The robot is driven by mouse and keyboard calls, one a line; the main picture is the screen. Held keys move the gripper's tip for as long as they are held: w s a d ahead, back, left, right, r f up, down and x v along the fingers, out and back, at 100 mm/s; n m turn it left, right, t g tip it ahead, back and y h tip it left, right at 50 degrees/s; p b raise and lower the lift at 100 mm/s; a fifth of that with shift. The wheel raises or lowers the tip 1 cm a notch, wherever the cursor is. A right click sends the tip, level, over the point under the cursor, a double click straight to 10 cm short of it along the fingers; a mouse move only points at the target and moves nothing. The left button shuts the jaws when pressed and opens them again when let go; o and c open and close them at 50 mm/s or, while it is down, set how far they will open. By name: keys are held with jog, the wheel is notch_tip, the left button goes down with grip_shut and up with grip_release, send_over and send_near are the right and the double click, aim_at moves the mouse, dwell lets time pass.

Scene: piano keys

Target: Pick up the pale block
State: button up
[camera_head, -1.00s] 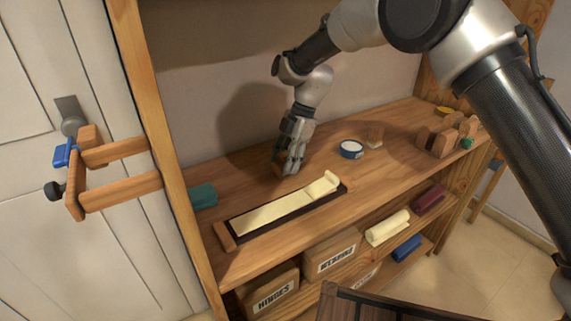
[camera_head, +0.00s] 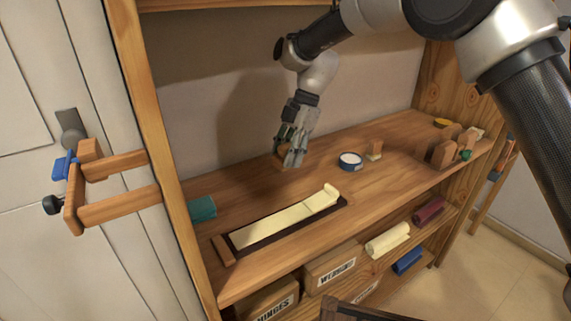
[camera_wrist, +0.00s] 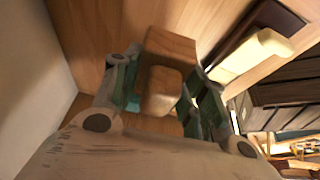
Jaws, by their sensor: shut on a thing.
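My gripper (camera_head: 291,158) is above the bench top, behind the long keyboard strip. It is shut on a light brown wooden block (camera_wrist: 172,47), which sits between the fingers in the wrist view. In the head view only a small brown part of this block (camera_head: 281,157) shows beside the fingers; the rest is hidden. The block appears raised off the wood, though the gap beneath it is hard to see.
A pale strip in a dark tray (camera_head: 240,249) lies in front. A blue-and-white tin (camera_head: 350,161) and a small brown block with a pale base (camera_head: 375,149) stand to the right. Several wooden blocks (camera_head: 443,153) are farther right. A teal block (camera_head: 203,208) lies left.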

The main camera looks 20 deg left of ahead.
jog(key=s+d, duration=1.2)
jog(key=d, duration=0.2)
jog(key=shift+d, duration=0.15)
jog(key=shift+f, duration=0.1)
